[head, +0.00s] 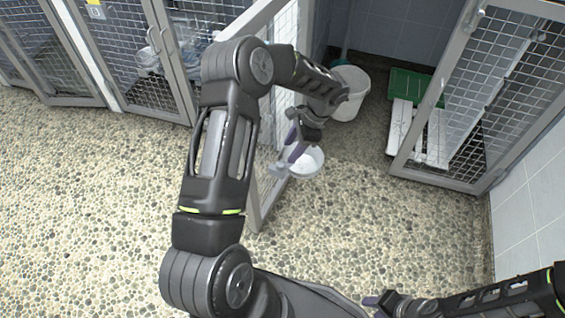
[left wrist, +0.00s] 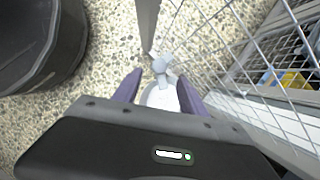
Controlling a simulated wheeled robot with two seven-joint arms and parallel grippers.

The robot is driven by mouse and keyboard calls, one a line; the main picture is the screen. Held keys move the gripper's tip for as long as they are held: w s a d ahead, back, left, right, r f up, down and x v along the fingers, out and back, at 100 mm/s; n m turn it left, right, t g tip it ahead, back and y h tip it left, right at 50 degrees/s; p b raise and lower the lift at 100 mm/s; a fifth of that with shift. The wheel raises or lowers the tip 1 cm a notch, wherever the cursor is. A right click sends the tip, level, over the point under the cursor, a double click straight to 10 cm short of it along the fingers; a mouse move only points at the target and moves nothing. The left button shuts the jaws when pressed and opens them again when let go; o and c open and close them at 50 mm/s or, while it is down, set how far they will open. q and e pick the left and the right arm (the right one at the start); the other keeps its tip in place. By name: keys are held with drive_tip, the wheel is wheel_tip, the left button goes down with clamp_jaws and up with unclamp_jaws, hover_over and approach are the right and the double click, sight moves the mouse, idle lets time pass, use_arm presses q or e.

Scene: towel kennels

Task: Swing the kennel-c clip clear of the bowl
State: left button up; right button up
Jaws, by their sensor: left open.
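The white bowl (head: 309,164) is beside the edge of the open mesh door, partly covered by my left gripper in the head view. A small grey clip (head: 280,169) shows at the bowl's left side, close to the door's edge post. In the left wrist view the clip (left wrist: 162,66) lies just beyond my fingertips, overlapping the bowl (left wrist: 159,98) in the picture; I cannot tell if they touch. My left gripper (head: 291,150) is open, its purple fingers either side of the bowl in the wrist view. My right gripper (head: 384,301) is low at the right, jaws unclear.
The open mesh door (head: 270,185) stands beside my left forearm. Inside the kennel are a white bucket (head: 349,94), a green tray (head: 408,86) and white panels (head: 400,125). Another mesh door (head: 480,95) stands at the right. The pebbled floor (head: 90,210) at left is clear.

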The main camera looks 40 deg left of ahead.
sight(281, 163)
use_arm(q)
drive_tip(key=b+x, duration=0.1)
drive_tip(key=x, duration=0.6)
drive_tip(key=shift+f+b, duration=0.3)
drive_tip(key=shift+f, duration=0.1)
clamp_jaws()
